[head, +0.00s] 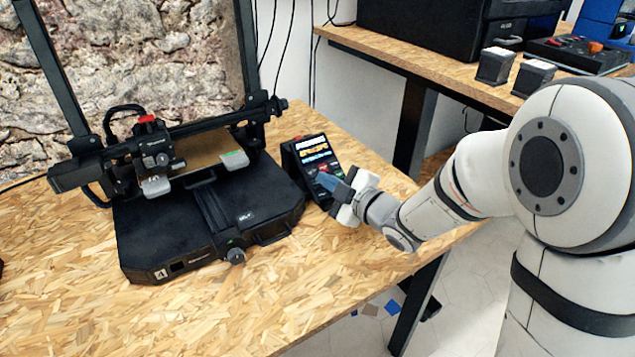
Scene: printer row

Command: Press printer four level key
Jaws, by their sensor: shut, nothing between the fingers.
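Printer four (210,225) is a black open-frame 3D printer on the wood-chip table, with a "4" label on its front left corner. Its control box (309,150) stands just right of it, with a lit screen and several coloured keys below. My gripper (328,181) is shut and empty, with its tips at the lower part of the key panel. The gripper hides part of the panel, so I cannot tell which key lies under the tips or whether they touch. The key labels are too small to read.
A knob (236,256) sticks out at the printer's front. The table (250,320) is clear in front of the printer. Behind on the right, a second table (430,72) holds a black machine (430,25), two small dark boxes and a tool tray (575,54).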

